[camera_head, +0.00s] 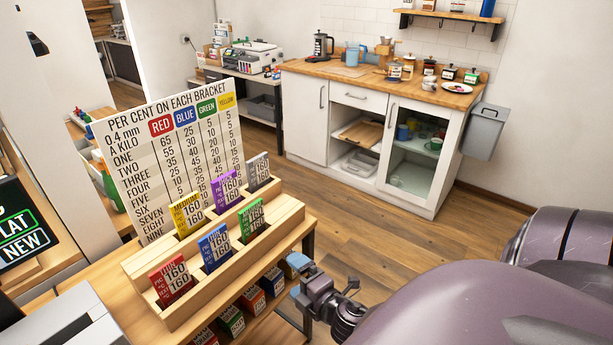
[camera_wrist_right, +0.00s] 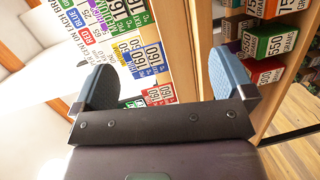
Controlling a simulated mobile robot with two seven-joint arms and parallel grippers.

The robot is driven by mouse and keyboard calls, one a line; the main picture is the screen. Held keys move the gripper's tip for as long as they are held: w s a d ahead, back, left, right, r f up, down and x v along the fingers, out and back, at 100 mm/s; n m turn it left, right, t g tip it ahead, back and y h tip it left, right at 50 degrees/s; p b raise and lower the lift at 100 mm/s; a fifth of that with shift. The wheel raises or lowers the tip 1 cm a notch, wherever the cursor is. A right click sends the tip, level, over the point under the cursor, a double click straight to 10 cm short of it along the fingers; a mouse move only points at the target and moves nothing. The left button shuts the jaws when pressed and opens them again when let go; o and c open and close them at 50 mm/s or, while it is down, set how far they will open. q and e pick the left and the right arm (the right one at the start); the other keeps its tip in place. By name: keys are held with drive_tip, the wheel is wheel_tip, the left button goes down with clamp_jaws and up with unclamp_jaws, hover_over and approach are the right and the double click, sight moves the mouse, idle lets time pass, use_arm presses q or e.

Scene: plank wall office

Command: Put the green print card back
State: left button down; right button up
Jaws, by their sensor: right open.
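The green print card (camera_head: 251,217) stands in the front row of a stepped wooden rack (camera_head: 197,303), at its right end. It leans back a little, and in the right wrist view the card (camera_wrist_right: 118,9) shows near the top edge. My right gripper (camera_head: 297,271) is at the rack's right front side, lower than the card and apart from it. In the right wrist view its blue fingers (camera_wrist_right: 165,72) are spread with nothing held between them. My left gripper is not in view.
Blue (camera_head: 214,247) and red (camera_head: 171,279) cards share the front row; yellow (camera_head: 187,214), purple (camera_head: 226,190) and grey (camera_head: 258,171) cards stand behind. Coloured boxes (camera_head: 252,300) fill a shelf below. Open floor (camera_head: 370,235) lies to the right.

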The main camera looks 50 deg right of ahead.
drive_tip(key=s+a+f+m+g+y, duration=0.1)
drive_tip(key=s+a+f+m+g, duration=0.3)
drive_tip(key=m, duration=1)
drive_tip(key=s+a+f, duration=0.3)
drive_tip(key=s+f, duration=0.2)
drive_tip(key=shift+s+a+m+g+y, duration=0.3)
drive_tip(key=shift+a+m+g+y, duration=0.05)
drive_tip(key=shift+m+g+y, duration=0.05)
